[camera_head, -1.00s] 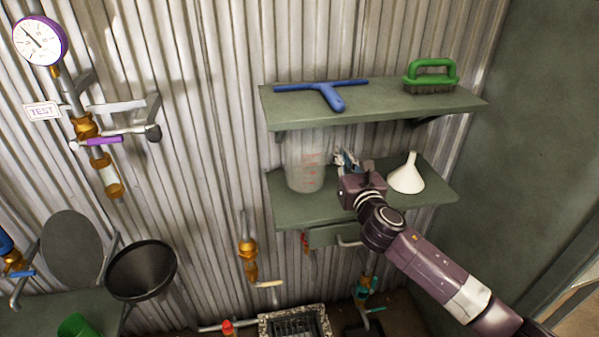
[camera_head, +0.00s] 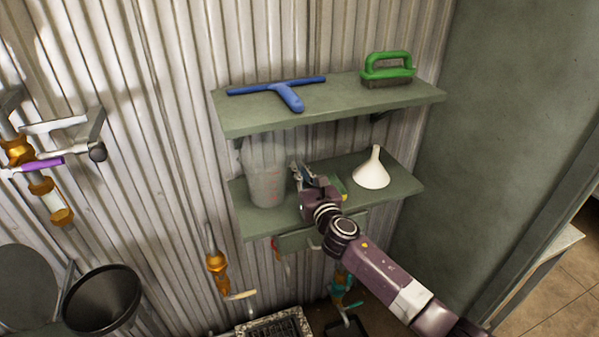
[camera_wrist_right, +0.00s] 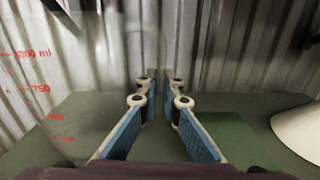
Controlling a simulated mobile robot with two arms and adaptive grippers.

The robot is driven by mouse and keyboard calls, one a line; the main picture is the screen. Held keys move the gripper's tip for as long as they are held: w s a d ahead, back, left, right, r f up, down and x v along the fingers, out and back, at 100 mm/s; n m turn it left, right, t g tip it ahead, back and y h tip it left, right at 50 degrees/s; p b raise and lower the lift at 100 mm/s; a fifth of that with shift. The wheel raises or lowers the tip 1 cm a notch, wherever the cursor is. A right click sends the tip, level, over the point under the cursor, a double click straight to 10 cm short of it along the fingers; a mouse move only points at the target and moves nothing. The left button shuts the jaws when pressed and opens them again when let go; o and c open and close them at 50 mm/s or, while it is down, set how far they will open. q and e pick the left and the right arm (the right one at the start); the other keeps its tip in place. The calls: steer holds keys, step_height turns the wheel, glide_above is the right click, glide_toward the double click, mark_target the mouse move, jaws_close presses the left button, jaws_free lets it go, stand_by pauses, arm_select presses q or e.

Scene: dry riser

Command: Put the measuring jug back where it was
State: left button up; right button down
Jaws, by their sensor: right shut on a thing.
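The measuring jug (camera_head: 267,178), clear with red markings, is upright at the left of the lower grey-green shelf (camera_head: 395,192). Its base looks to be at the shelf top; I cannot tell whether it bears fully on it. My right gripper (camera_head: 300,174) is at the jug's right side, shut on it, seemingly at the handle. In the right wrist view the blue-padded fingers (camera_wrist_right: 160,115) point toward the wall, with the clear jug wall and its red scale (camera_wrist_right: 40,88) at left. The clear part between the fingers is hard to make out. My left gripper is not in view.
A white funnel (camera_head: 372,172) stands right of my gripper on the same shelf. A small yellow-green item (camera_head: 338,186) is partly hidden behind the gripper. The upper shelf (camera_head: 240,120) close above holds a blue squeegee (camera_head: 285,92) and a green brush (camera_head: 388,68).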

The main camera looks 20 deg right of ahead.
steer(key=c, duration=2.6)
jaws_free()
steer(key=shift+f, duration=0.1)
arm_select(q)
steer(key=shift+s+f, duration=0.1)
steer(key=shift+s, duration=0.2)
arm_select(e)
steer(key=o, duration=0.5)
steer(key=shift+s, duration=0.35)
steer(key=s+b, duration=0.1)
steer(key=s, duration=0.9)
steer(key=shift+d, duration=0.15)
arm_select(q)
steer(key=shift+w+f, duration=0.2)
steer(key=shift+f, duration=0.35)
arm_select(e)
steer(key=shift+s+r, duration=0.2)
steer(key=shift+s, duration=0.5)
